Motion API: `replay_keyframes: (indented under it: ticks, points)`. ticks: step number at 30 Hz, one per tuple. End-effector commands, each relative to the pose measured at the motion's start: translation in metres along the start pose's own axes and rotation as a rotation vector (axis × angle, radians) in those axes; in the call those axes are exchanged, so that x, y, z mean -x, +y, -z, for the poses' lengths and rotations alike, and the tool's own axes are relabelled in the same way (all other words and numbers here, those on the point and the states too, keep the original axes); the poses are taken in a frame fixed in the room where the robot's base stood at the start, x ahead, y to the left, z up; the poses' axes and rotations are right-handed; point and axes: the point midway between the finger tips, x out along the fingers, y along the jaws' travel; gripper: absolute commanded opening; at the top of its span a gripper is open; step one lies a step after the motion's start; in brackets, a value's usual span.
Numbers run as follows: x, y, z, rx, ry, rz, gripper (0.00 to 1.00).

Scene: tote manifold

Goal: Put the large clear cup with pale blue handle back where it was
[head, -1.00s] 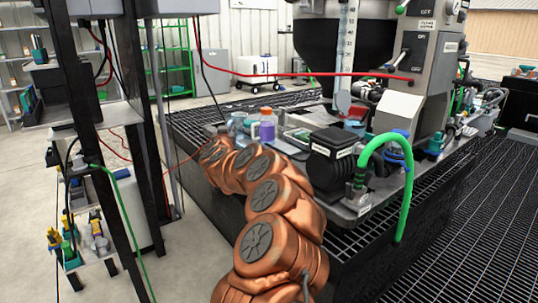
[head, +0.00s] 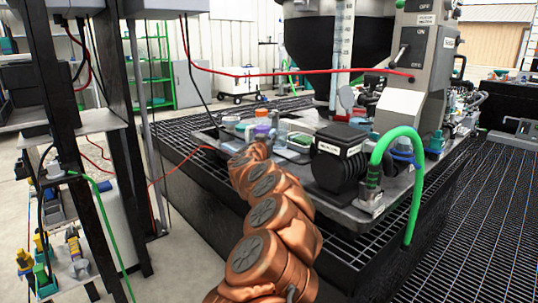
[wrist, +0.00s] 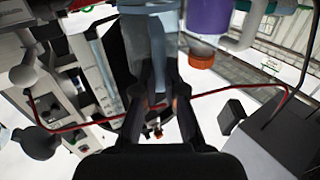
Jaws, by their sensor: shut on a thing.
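In the wrist view the large clear cup (wrist: 150,9) is at the top centre, cut by the frame edge. Its pale blue handle (wrist: 158,40) runs down between the fingers of my gripper (wrist: 155,75), which is shut on it. In the head view the end of my arm is over the near-left part of the bench deck. My own arm hides the gripper there, and I cannot make out the cup clearly. I cannot tell whether the cup touches the deck.
A purple bottle with an orange cap (wrist: 207,18) is close beside the cup. Small containers stand near the arm's end in the head view. A black motor (head: 338,152) and a green hose (head: 407,140) are to the right. A dark rack (head: 115,75) stands left.

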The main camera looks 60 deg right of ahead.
Motion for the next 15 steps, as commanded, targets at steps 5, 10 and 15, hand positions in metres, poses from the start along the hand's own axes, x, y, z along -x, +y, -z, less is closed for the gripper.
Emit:
replay_keyframes:
  ticks: [5,10,15]
  points:
    - [0.001,-0.002,-0.015,0.001,0.001,0.002,0.00]
    - [0.001,-0.003,-0.037,0.001,0.001,0.003,0.00]
    - [0.001,-0.003,-0.037,0.000,0.002,0.003,0.00]
